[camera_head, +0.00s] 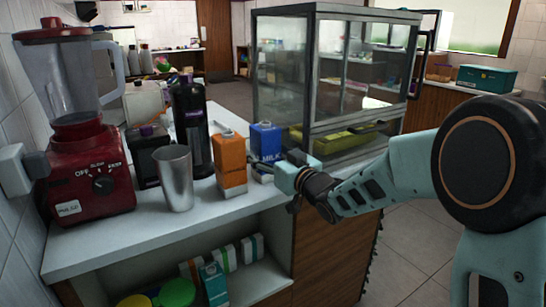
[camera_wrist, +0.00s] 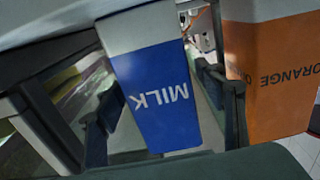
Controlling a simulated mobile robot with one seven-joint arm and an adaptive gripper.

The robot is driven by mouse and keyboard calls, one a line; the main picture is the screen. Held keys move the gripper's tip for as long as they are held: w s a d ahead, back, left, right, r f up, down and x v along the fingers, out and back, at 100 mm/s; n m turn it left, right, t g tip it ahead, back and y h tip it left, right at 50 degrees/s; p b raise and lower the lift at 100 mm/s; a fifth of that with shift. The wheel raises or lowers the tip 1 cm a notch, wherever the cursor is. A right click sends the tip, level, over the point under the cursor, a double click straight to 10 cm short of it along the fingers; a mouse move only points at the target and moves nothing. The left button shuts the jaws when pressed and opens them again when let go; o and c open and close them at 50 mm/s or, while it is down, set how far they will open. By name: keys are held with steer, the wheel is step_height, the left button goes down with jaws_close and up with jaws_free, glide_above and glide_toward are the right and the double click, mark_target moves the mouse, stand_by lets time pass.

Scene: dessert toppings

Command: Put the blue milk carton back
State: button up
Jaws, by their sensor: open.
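The blue milk carton (camera_head: 265,143) stands upright on the white counter, just behind and right of the orange carton (camera_head: 231,163). In the wrist view the milk carton (camera_wrist: 157,97) appears upside down, between the two dark fingers of my gripper (camera_wrist: 165,122). The fingers are open, with a visible gap between the carton and at least the right finger. In the head view my gripper (camera_head: 277,170) is at the carton's front right and hides its lower part. The orange carton (camera_wrist: 275,75) stands just outside the right finger in the wrist view.
A metal cup (camera_head: 175,178), a black bottle (camera_head: 190,125) and a red blender (camera_head: 85,170) stand left on the counter (camera_head: 150,232). A glass display case (camera_head: 335,75) stands close behind and right of the milk carton. A shelf (camera_head: 250,285) below holds several small cartons.

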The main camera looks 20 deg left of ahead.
steer(key=p+v, duration=0.1)
steer(key=v, duration=1.1)
steer(key=shift+r+p, duration=0.15)
steer(key=shift+p, duration=0.25)
